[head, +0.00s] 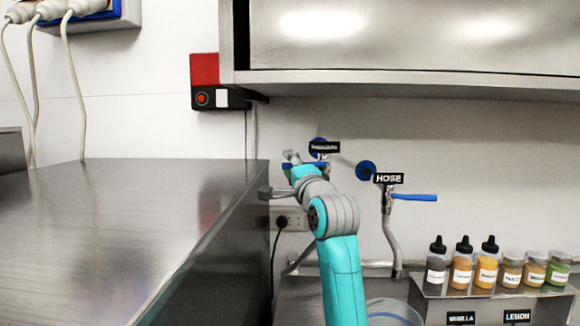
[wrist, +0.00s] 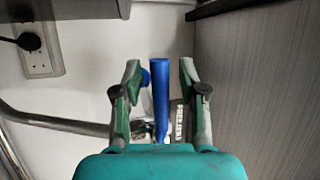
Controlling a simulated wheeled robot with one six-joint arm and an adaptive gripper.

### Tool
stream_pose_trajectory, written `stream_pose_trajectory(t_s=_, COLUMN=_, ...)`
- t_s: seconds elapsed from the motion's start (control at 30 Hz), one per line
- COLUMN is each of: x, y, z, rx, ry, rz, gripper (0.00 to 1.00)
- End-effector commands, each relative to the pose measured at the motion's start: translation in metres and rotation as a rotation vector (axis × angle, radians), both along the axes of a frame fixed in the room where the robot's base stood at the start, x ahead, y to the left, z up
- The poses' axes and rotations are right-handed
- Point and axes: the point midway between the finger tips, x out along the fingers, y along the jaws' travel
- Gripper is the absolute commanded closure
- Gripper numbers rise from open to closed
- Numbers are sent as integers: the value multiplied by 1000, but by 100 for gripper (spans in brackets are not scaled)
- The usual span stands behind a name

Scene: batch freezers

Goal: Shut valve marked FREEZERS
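The FREEZERS valve is on the white wall in the head view. Its black label (head: 325,147) is too small to read there, but the label in the wrist view (wrist: 180,124) reads FREEZERS, turned sideways. The valve's blue lever handle (wrist: 160,92) stands between my gripper's two fingers in the wrist view, with a gap on both sides. My gripper (wrist: 159,68) is open around the lever. In the head view my gripper (head: 291,158) is at the valve, and my arm hides part of the valve body.
A second valve labelled HOSE (head: 389,179) with a blue lever (head: 414,197) is to the right. A steel counter (head: 100,230) is close on the left. A steel cabinet (head: 400,85) hangs above. Bottles and jars stand on a steel rack (head: 480,305) at lower right. A socket (wrist: 40,55) is nearby.

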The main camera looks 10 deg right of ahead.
Motion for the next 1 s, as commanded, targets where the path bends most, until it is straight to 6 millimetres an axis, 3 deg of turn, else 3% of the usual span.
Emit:
stream_pose_trajectory(t_s=0.03, x=0, y=0, z=0, rx=0, ry=0, rz=0, gripper=66)
stream_pose_trajectory(t_s=0.17, x=0, y=0, z=0, rx=0, ry=0, rz=0, gripper=98)
stream_pose_trajectory(t_s=0.2, x=0, y=0, z=0, rx=0, ry=0, rz=0, gripper=100)
stream_pose_trajectory(t_s=0.83, x=0, y=0, z=4, rx=51, ry=-17, rz=-1, gripper=100)
stream_pose_trajectory(t_s=0.87, x=0, y=0, z=4, rx=52, ry=-17, rz=-1, gripper=77)
stream_pose_trajectory(t_s=0.9, x=0, y=0, z=5, rx=52, ry=-17, rz=-1, gripper=67)
stream_pose_trajectory(t_s=0.93, x=0, y=0, z=4, rx=51, ry=-17, rz=-1, gripper=60)
stream_pose_trajectory(t_s=1.0, x=0, y=0, z=4, rx=51, ry=-17, rz=-1, gripper=58)
